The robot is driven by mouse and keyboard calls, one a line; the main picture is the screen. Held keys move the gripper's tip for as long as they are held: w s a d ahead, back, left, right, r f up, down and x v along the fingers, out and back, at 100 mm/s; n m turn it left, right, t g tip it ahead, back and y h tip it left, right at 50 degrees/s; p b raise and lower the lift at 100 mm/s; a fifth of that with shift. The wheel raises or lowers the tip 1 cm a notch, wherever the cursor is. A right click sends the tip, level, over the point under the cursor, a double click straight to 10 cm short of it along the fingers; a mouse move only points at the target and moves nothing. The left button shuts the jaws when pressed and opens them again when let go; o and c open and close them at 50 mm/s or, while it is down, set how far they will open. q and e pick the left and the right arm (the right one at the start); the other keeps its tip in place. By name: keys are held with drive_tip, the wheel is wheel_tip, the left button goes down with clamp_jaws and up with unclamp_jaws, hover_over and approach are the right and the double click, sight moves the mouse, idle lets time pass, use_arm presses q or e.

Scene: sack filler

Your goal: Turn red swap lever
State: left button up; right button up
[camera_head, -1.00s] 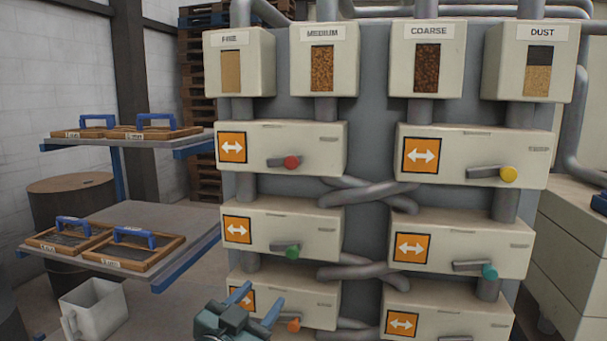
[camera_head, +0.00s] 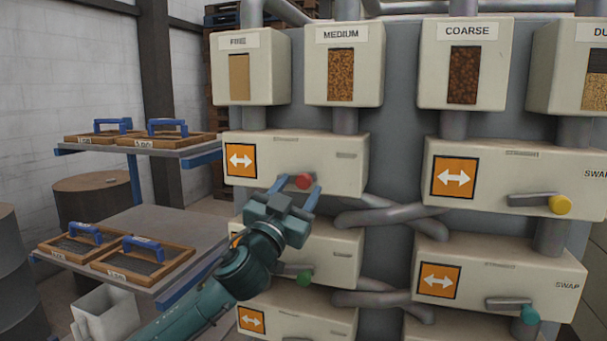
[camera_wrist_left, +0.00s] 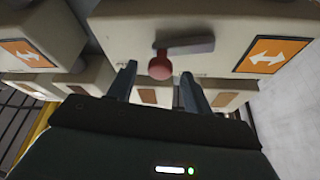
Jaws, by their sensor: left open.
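The red swap lever has a round red knob (camera_head: 304,180) on the front of the upper left swap box (camera_head: 345,150), below the FINE and MEDIUM hoppers. My left gripper (camera_head: 294,192) is open at the lever, its blue fingers on either side of the knob in the head view. In the left wrist view the red knob (camera_wrist_left: 160,68) sits at the end of a grey lever arm (camera_wrist_left: 188,47), just beyond and between the open fingertips (camera_wrist_left: 157,78). I cannot tell whether the fingers touch it. My right gripper is out of view.
A green lever knob (camera_head: 305,279) is on the box below, close to my left arm. Yellow (camera_head: 560,205) and teal (camera_head: 530,314) knobs are on the right boxes. Grey pipes (camera_head: 385,217) cross between the boxes. Sieve shelves (camera_head: 215,231) stand at left.

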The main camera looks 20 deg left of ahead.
sight(302, 184)
use_arm(q)
drive_tip(key=shift+x, duration=1.5)
drive_tip(key=shift+f, duration=0.15)
clamp_jaws()
